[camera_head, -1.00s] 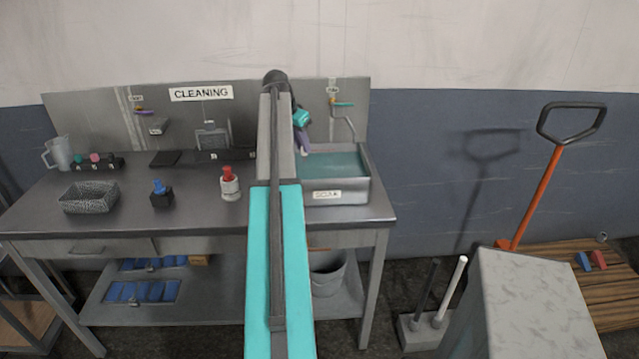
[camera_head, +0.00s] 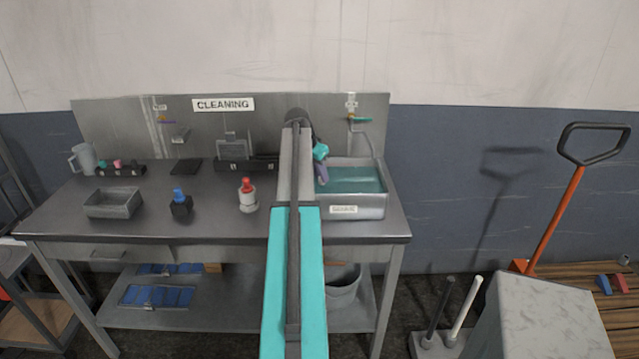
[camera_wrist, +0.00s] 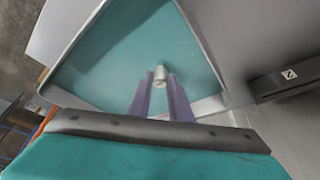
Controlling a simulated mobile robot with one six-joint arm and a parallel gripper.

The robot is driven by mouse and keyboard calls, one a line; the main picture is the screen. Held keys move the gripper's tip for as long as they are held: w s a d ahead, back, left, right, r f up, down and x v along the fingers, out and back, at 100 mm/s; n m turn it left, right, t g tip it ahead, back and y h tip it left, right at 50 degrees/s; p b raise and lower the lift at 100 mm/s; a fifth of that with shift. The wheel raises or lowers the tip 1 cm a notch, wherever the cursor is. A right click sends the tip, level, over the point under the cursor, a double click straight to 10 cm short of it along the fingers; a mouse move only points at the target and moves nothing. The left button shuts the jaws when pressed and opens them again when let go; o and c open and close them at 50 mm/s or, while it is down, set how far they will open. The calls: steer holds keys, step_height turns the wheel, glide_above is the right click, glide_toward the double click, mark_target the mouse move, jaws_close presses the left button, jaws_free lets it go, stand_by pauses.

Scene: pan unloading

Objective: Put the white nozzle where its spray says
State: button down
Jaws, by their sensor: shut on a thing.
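A small whitish nozzle (camera_wrist: 160,75) sits between the fingertips of my gripper (camera_wrist: 158,88) in the wrist view. My gripper is shut on it, above the teal inside of the sink basin (camera_wrist: 215,104). In the head view my gripper (camera_head: 322,174) is at the left part of the metal basin (camera_head: 375,208), and the nozzle cannot be made out there. I cannot tell how high the nozzle is above the teal surface. A white bottle with a red top (camera_head: 247,196) and a black one with a blue top (camera_head: 181,203) stand on the bench; no spray message is readable.
A grey tray (camera_head: 112,206) and a clear jug (camera_head: 83,158) stand on the bench's left. A dark rack (camera_head: 120,171) holds small coloured pieces. A dark numbered holder (camera_head: 247,165) is left of the basin, and a tap (camera_head: 358,119) is behind it. The bench front (camera_head: 230,228) is clear.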

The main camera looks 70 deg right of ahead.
mark_target(320, 182)
steer(key=shift+f+p, duration=0.55)
steer(key=shift+f, duration=1.3)
steer(key=shift+f, duration=0.1)
steer(key=c, duration=1.6)
jaws_free()
steer(key=shift+r, duration=0.2)
steer(key=shift+b+v, duration=1.4)
steer(key=shift+v, duration=4.55)
